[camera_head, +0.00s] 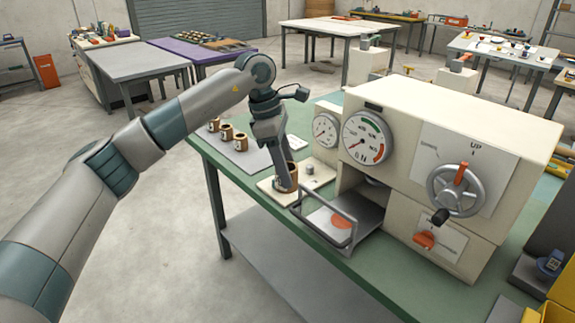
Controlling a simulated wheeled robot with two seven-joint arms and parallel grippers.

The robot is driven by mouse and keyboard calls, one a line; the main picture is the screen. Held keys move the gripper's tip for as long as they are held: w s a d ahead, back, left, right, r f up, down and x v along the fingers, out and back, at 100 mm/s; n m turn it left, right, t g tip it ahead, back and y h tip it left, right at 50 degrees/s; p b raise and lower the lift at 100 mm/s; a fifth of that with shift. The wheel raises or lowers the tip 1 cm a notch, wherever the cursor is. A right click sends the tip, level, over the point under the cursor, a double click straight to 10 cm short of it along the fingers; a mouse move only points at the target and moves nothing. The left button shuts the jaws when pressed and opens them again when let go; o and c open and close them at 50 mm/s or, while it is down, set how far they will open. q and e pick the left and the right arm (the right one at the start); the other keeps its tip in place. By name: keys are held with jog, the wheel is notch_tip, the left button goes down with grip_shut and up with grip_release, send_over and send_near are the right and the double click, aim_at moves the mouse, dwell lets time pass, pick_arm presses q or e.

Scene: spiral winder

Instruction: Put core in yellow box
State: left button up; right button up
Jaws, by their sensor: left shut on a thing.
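My left gripper (285,186) points down at the green-topped bench and is shut on a brown cylindrical core (293,171). The core is upright at a pale base plate (270,186) beside the machine, and the gripper's fingers hide part of it. I cannot tell whether the core touches the plate. Three similar brown cores (226,132) stand in a row on a grey mat to the left. A yellow box (553,313) shows only in part at the lower right corner. My right gripper is out of view.
The cream winder machine (445,120), with dials, a handwheel (455,190) and an orange-marked tray (345,222) at its front, stands between the held core and the yellow box. A dark device (545,265) stands at the right. Other tables are farther back.

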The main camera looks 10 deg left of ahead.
pick_arm(q)
jog(key=s+a+f+m+g+y, duration=0.1)
jog(key=s+a+f+m, duration=0.1)
jog(key=s+f+m, duration=0.4)
jog(key=s+a+f+m+g+y, duration=0.2)
jog(key=s+f+m, duration=0.4)
jog(key=s+m, duration=0.7)
jog(key=s+a, duration=0.1)
jog(key=s, duration=0.3)
jog(key=shift+a+f+g, duration=0.2)
jog(key=shift+a+g, duration=0.1)
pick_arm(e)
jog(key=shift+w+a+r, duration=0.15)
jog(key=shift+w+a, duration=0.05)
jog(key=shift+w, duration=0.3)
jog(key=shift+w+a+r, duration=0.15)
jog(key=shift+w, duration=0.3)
